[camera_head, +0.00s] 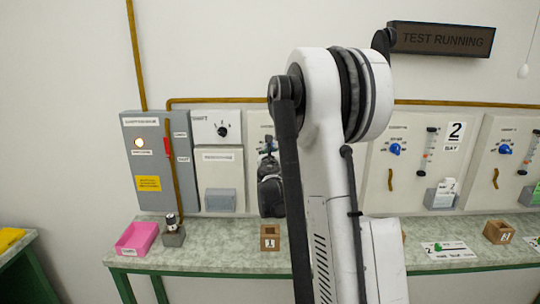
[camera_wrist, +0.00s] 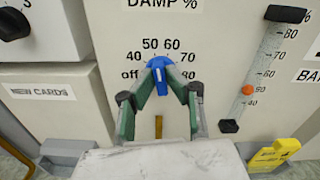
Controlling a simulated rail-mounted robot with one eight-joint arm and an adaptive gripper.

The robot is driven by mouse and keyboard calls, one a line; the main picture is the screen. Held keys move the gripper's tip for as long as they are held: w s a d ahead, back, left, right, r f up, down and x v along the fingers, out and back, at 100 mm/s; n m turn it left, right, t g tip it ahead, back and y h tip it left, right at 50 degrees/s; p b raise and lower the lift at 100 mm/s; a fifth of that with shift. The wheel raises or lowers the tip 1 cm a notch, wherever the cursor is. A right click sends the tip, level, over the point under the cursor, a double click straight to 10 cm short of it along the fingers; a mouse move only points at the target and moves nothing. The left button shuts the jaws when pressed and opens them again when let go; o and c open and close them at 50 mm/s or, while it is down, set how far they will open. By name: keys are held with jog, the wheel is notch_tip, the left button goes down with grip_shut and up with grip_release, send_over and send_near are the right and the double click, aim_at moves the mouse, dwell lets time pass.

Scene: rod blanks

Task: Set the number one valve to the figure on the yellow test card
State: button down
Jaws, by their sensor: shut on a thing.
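In the wrist view a blue valve knob (camera_wrist: 158,74) with a white mark sits on a pale panel under a "DAMP %" heading. Its scale runs from off and 40 at the left, over 50 and 60 at the top, to 70 and 80 at the right. The white mark appears upright, near 50 to 60; its exact reading is unclear. My gripper (camera_wrist: 160,80) is shut on the knob, one green-padded finger on each side. A yellow card-like piece (camera_wrist: 274,154) stands at the lower right; I cannot read a figure on it. My arm hides most of this panel in the head view.
A gauge tube with an orange ball (camera_wrist: 247,90) stands right of the knob. A "NEW CARDS" box (camera_wrist: 45,105) is at the left. In the head view, a pink tray (camera_head: 137,238) and a wooden block marked 1 (camera_head: 270,238) are on the bench. Bay 2 (camera_head: 395,148) is at the right.

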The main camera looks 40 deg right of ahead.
jog(key=m+b, duration=0.4)
jog(key=m, duration=0.3)
jog(key=m+b, duration=0.4)
jog(key=m, duration=0.3)
jog(key=m+b, duration=0.4)
jog(key=m, duration=0.4)
jog(key=shift+s+d+f+b, duration=0.2)
jog(key=shift+f+b, duration=0.05)
jog(key=shift+b, duration=0.05)
dwell(0.3)
jog(key=c, duration=1.8)
grip_release()
jog(key=shift+o, duration=0.2)
jog(key=v, duration=1.2)
